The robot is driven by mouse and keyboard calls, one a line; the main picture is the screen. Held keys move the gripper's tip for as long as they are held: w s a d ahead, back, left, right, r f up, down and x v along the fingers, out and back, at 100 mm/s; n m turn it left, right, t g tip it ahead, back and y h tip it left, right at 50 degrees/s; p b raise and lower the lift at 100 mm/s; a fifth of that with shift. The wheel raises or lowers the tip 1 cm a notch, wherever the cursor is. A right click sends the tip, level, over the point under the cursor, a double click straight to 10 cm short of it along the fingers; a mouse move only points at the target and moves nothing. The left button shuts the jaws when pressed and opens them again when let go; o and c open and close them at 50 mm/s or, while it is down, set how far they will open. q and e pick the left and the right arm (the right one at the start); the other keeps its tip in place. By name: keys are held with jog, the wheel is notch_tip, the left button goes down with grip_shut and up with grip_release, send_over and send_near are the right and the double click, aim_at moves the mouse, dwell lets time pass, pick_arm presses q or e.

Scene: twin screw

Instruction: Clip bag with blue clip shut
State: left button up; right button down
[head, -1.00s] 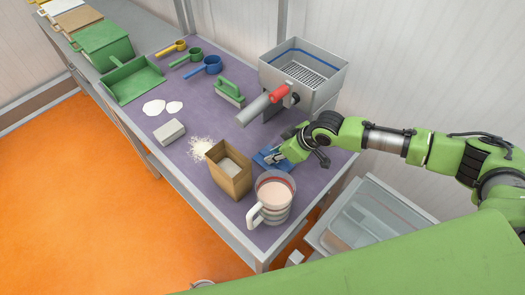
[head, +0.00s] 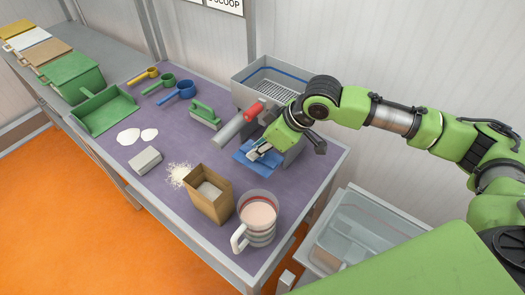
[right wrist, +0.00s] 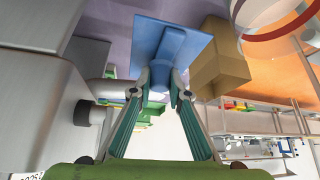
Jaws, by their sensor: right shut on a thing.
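My right gripper (head: 264,150) is shut on the blue clip (head: 249,158), a flat blue piece with a raised ridge. The clip is held above the table, in front of the steel machine. In the right wrist view the fingertips (right wrist: 161,82) pinch the ridge of the clip (right wrist: 172,40). The brown bag (head: 209,204) stands upright on the table, left of and nearer than the clip, its top open and pale contents showing inside. My left gripper is not in view.
A clear jug (head: 257,222) with pale contents stands close to the bag's right. Spilled white shreds (head: 179,174) and a grey block (head: 145,159) lie to its left. The steel machine (head: 270,72) with its red-banded tube is behind the clip. A green brush (head: 204,115) lies farther back.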

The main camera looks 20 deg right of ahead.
jog(key=s+a+r+p, duration=0.1)
jog(key=a+r+p, duration=0.2)
jog(key=a+p, duration=0.3)
jog(key=s+a+r+p, duration=0.2)
jog(key=a+r+p, duration=0.2)
jog(key=a, duration=0.5)
notch_tip(320, 180, down, 7)
jog(key=b, duration=0.6)
jog(key=shift+w+d+r, duration=0.15)
jog(key=shift+w+r, duration=0.05)
jog(key=shift+p, duration=0.85)
dwell(0.4)
jog(key=shift+f+p, duration=0.15)
jog(key=shift+p, duration=0.25)
dwell(1.1)
jog(key=shift+p, duration=0.5)
dwell(0.5)
jog(key=c, duration=1.4)
grip_release()
jog(key=shift+o, duration=0.2)
